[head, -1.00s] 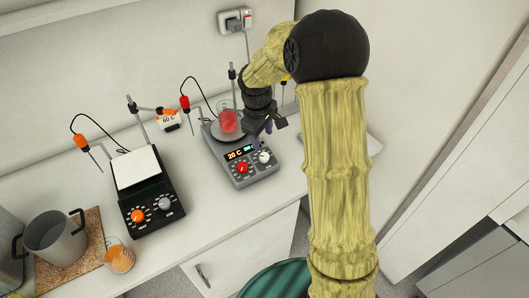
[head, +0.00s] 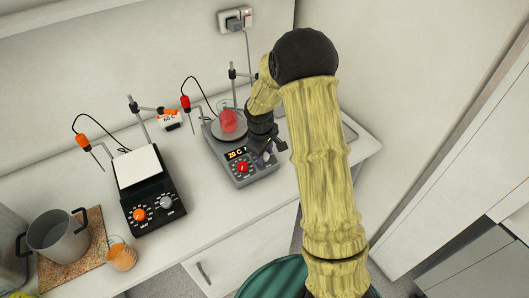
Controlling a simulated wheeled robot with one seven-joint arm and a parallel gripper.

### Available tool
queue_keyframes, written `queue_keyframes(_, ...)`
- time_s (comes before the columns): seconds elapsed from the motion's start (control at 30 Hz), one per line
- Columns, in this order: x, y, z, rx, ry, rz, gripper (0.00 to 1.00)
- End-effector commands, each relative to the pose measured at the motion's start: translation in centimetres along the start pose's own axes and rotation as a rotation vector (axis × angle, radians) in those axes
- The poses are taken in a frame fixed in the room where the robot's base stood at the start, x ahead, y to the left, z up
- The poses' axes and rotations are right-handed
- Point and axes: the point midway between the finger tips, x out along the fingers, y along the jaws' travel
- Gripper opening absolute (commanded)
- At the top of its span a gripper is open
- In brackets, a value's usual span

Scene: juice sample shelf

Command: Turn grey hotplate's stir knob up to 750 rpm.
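The grey hotplate (head: 241,179) stands on the counter with a beaker of red liquid (head: 228,121) on its round plate. Its display (head: 237,154) reads 20 C on the left; the right part is hidden by my gripper. A red knob (head: 242,167) sits at the left of its front panel. The pale stir knob at the right of the panel is mostly covered by my gripper. My gripper (head: 266,155) points down at that knob's place. I cannot tell whether its fingers are around the knob, touching it, or open or shut.
A black hotplate (head: 151,207) with a white top, an orange knob and a grey knob stands to the left. A steel pot (head: 56,237) and a glass of orange liquid (head: 121,255) are farther left. Stands with probes rise behind the hotplates. The counter front (head: 235,218) is clear.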

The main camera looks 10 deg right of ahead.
Motion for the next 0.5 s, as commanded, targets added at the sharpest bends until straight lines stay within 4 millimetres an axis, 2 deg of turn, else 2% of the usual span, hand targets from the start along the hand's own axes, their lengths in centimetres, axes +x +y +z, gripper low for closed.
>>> queue_keyframes(0.03, -0.02, 0.0, 0.0, 0.0, 0.0, 0.0, 0.29)
queue_keyframes(0.13, -0.03, 0.01, 0.0, 0.0, 0.0, 0.0, 0.09)
queue_keyframes(0.17, -0.03, 0.01, 0.0, 0.0, 0.0, 0.0, 0.07)
queue_keyframes(0.5, -0.07, 0.06, 0.0, 0.031, 0.0, -0.009, 0.07)
